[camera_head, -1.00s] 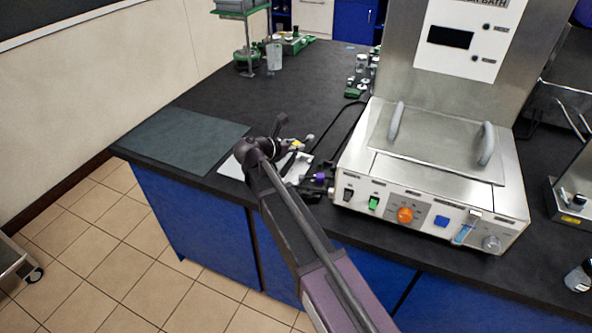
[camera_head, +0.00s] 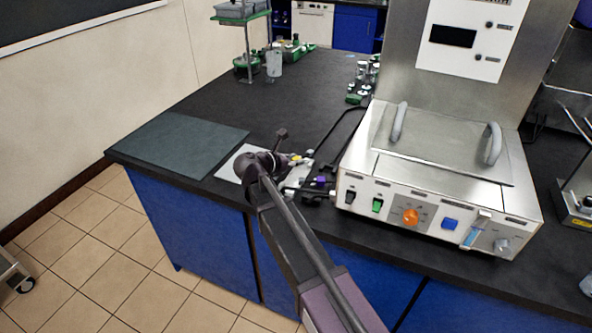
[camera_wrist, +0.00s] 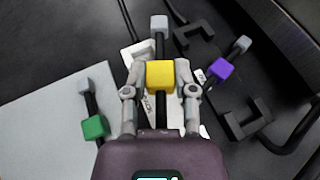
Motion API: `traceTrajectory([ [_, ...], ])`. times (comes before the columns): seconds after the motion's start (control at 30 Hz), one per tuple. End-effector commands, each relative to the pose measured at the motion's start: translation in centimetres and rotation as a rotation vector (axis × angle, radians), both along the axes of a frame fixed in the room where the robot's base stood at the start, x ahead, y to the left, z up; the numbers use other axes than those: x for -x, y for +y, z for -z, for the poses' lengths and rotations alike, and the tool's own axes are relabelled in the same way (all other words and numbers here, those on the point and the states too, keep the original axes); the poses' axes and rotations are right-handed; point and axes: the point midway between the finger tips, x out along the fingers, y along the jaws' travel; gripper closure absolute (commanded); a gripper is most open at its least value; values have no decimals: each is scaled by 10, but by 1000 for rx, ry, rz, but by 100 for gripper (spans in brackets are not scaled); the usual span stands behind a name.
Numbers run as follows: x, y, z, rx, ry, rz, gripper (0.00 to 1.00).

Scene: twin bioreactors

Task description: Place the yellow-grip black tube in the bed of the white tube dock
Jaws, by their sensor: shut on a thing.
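The black tube with the yellow grip (camera_wrist: 160,76) is between my gripper's fingers (camera_wrist: 161,92) in the wrist view. My gripper is shut on the yellow block. The tube's grey end (camera_wrist: 159,22) points away, up the picture. A white piece (camera_wrist: 138,54), seemingly the white tube dock, shows under and beside the tube. Fingers and tube hide most of it, so I cannot tell whether the tube touches its bed. In the head view the yellow grip (camera_head: 294,158) shows small at my gripper (camera_head: 290,161), low over the bench beside the steel bath.
A purple-grip tube (camera_wrist: 221,69) lies right, near black brackets (camera_wrist: 248,122). A green-grip tube (camera_wrist: 94,127) lies left on a pale mat (camera_wrist: 40,125). The steel bath (camera_head: 440,170) stands close on the right. A dark green mat (camera_head: 178,144) is bare at left.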

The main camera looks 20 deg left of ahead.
Motion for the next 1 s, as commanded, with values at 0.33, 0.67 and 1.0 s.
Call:
traceTrajectory([
  [0.33,0,0,23,0,0,-1,100],
  [0.67,0,1,38,0,0,-1,100],
  [1.0,0,1,38,0,0,-1,100],
])
